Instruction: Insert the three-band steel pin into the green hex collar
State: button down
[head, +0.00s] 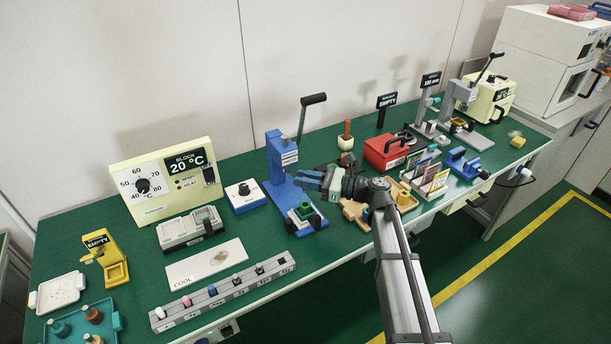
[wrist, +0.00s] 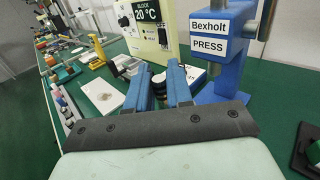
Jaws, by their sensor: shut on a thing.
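The green hex collar (head: 305,211) sits on the base of the blue press (head: 279,160), its opening facing up. My gripper (head: 312,180) is above the collar and in front of the press column, apart from the collar. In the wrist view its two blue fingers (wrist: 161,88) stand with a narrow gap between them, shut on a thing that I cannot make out. I cannot pick out the three-band steel pin for certain in either view. The collar is hidden in the wrist view, where the press (wrist: 225,60) stands right of the fingers.
A grey rail (head: 225,293) with several coloured pegs lies along the front edge. A red case (head: 385,151) and a card rack (head: 428,180) stand to the right.

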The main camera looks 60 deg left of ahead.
aim_at(305, 192)
jog(key=shift+f, duration=1.95)
jog(key=shift+f, duration=1.5)
jog(key=c, duration=0.9)
grip_release()
jog(key=shift+c, duration=0.2)
jog(key=v, duration=1.4)
jog(key=shift+r, duration=0.1)
